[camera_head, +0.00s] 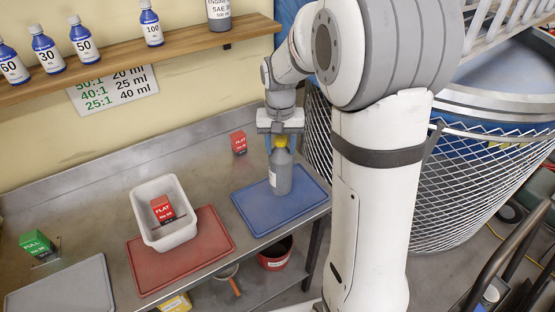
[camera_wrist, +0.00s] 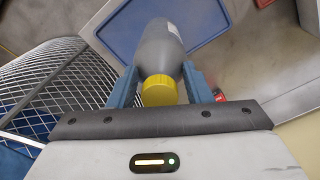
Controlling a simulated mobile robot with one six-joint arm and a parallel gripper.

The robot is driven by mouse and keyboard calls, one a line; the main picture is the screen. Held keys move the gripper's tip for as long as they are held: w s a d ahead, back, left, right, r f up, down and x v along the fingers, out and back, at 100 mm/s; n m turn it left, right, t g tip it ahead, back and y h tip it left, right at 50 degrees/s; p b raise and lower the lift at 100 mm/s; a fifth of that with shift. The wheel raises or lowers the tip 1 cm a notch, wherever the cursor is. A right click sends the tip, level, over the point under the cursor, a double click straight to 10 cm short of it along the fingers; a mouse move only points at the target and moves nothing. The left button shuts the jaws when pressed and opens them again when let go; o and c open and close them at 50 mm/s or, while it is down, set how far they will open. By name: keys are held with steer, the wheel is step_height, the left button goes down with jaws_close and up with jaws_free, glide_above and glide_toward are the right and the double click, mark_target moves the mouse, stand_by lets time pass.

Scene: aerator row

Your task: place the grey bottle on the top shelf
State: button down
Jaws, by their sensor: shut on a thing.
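The grey bottle (camera_head: 281,174) with a yellow cap is upright at the blue mat, right of the bench. My gripper (camera_head: 281,140) is above it, with its fingers shut on the bottle near the cap. In the wrist view the grey bottle (camera_wrist: 162,50) sits between the blue fingers of my gripper (camera_wrist: 165,88), its yellow cap toward the camera. I cannot tell whether its base touches the mat. The wooden top shelf (camera_head: 130,62) runs along the wall at upper left and holds several blue bottles and a grey one (camera_head: 219,14) at its right end.
The blue mat (camera_head: 250,213) lies at the bench's right end, with a red box (camera_head: 239,142) behind it. A white bin (camera_head: 144,217) holding a red box stands on the red mat (camera_head: 222,246). A green box (camera_head: 37,243) is at left. A wire-mesh bin (camera_head: 460,190) stands right.

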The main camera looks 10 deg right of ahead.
mark_target(281, 157)
steer(key=shift+f+p, duration=0.4)
steer(key=shift+f, duration=1.8)
steer(key=c, duration=0.7)
jaws_free()
